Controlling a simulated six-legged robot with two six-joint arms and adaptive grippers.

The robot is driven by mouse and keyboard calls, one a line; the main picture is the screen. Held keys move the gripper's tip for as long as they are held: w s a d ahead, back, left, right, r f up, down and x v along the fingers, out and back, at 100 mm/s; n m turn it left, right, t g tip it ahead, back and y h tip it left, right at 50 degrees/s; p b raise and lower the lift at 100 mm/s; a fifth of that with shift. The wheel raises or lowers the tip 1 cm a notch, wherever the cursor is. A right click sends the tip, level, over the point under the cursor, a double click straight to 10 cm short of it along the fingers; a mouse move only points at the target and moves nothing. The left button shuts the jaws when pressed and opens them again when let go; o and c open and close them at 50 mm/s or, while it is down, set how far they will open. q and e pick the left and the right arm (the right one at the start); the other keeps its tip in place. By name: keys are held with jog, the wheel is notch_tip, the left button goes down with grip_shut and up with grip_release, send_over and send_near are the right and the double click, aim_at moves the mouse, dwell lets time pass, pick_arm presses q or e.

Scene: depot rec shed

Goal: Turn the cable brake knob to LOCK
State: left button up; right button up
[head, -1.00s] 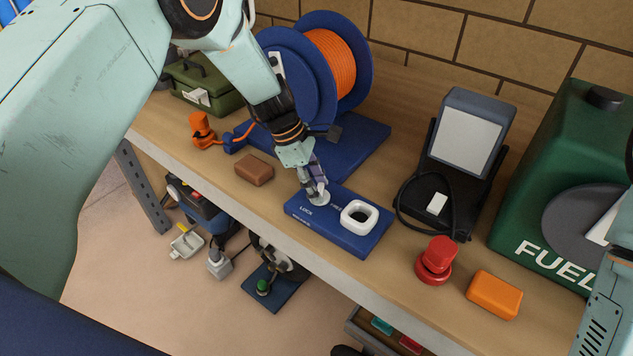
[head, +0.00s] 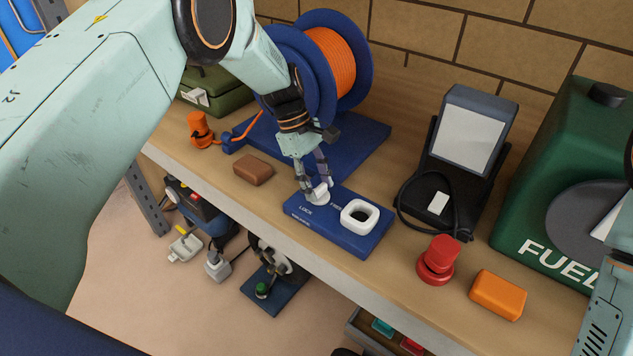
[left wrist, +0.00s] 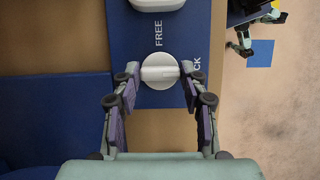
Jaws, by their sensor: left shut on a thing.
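The white cable brake knob (head: 319,197) sits on a blue panel (head: 335,237) marked LOCK and FREE, at the front of the bench. My left gripper (head: 314,192) points down at it, with its fingers on either side. In the left wrist view the fingertips of the left gripper (left wrist: 160,77) close on the two ends of the knob's raised bar (left wrist: 160,73). The bar lies crosswise there, in line with the partly hidden LOCK label (left wrist: 197,67); the FREE label (left wrist: 158,35) is above the knob. My right gripper is out of view.
A white ring-shaped piece (head: 360,215) is on the panel's right half. An orange cable reel (head: 332,62) stands behind. A brown block (head: 253,170), red button (head: 437,259), orange block (head: 496,295), lamp (head: 467,141) and green fuel can (head: 560,170) surround the panel.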

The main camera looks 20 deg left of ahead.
pick_arm(q)
jog(key=o, duration=1.1)
jog(key=shift+d, duration=0.1)
jog(key=shift+o, duration=0.2)
jog(key=v, duration=1.2)
jog(key=shift+s, duration=0.1)
